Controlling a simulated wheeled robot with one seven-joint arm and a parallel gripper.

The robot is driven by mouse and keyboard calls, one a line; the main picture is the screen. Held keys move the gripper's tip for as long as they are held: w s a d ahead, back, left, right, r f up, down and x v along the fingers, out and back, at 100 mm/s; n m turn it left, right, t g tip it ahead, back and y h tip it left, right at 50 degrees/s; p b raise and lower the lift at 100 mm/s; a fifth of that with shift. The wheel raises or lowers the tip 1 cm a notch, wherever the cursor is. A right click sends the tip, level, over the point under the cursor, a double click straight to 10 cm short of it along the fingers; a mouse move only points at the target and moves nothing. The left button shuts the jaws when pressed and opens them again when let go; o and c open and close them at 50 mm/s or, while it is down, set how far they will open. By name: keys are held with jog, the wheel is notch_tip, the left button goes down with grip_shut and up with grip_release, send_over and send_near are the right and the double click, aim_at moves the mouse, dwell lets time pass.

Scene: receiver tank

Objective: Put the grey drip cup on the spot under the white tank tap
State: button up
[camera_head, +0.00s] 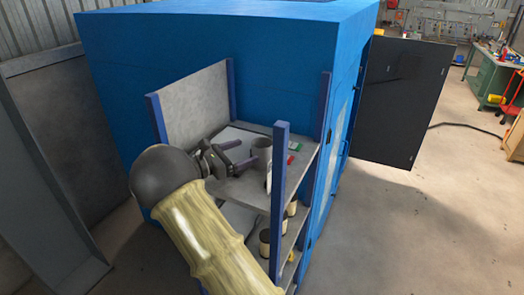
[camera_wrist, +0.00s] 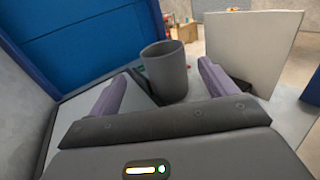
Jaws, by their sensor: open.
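The grey drip cup (camera_head: 262,150) stands upright on the top shelf of a rack beside the blue cabinet. In the wrist view the cup (camera_wrist: 166,72) is ahead, roughly centred between my two fingers. My gripper (camera_head: 241,155) is open and empty just left of the cup in the head view. In the wrist view my gripper (camera_wrist: 165,76) has its fingers spread wider than the cup. I cannot tell whether the cup is between the fingertips or just beyond them. I cannot make out the white tank tap or the spot in either view.
The top shelf (camera_head: 247,196) has blue posts (camera_head: 279,165) and a grey side panel (camera_head: 196,105). Lower shelves hold several cups. The blue cabinet (camera_head: 220,55) closes off the back. A white panel (camera_wrist: 248,45) stands right of the cup.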

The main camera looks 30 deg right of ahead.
aim_at(253, 148)
jog(key=shift+w+d, duration=0.15)
jog(key=shift+d, duration=0.9)
jog(key=shift+d+r+p, duration=0.15)
jog(key=shift+d+p, duration=0.4)
jog(key=shift+p, duration=0.25)
jog(key=d+p, duration=0.2)
jog(key=d, duration=0.1)
jog(key=shift+d, duration=0.1)
jog(key=shift+d+f+p, duration=0.2)
jog(key=shift+d+p, duration=0.15)
jog(key=shift+d, duration=0.15)
jog(key=shift+a, duration=0.1)
jog(key=shift+c, duration=0.2)
jog(key=c, duration=1.1)
